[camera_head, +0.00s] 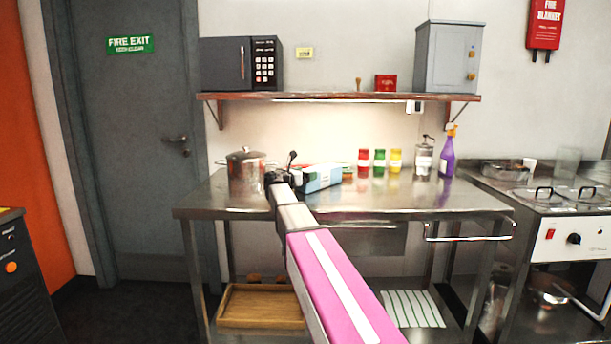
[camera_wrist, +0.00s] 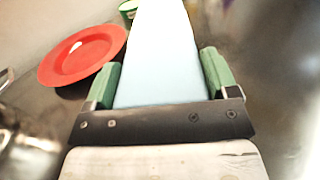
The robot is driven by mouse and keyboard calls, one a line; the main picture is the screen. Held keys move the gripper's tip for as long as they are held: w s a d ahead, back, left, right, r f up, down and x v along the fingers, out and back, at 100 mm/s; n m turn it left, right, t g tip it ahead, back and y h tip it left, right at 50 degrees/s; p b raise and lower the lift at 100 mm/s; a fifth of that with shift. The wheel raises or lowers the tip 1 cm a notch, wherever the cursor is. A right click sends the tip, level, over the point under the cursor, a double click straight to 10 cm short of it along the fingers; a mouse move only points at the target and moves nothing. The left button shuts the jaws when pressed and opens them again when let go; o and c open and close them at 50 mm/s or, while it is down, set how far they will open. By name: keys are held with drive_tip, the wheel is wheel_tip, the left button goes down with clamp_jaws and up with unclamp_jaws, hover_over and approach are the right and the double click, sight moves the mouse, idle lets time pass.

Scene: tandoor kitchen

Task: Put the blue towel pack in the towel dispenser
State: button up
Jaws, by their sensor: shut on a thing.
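My gripper (camera_head: 296,182) is over the steel table, beside the steel pot. In the wrist view, the green fingers of my gripper (camera_wrist: 160,75) are shut on the light blue towel pack (camera_wrist: 155,60), which extends away between them. In the head view the pack (camera_head: 322,178) shows as a pale blue and white block just right of my gripper, low over the table. I cannot tell whether its underside touches the tabletop.
A steel pot (camera_head: 246,172) stands left of my gripper. A red plate (camera_wrist: 84,54) lies beside the pack. Red, green and yellow jars (camera_head: 379,162), a pump bottle (camera_head: 423,158) and a purple spray bottle (camera_head: 448,155) stand behind. A shelf (camera_head: 340,97) overhangs the table (camera_head: 400,202); its front right is clear.

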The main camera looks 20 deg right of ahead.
drive_tip(key=shift+f, duration=0.1)
drive_tip(key=o, duration=1)
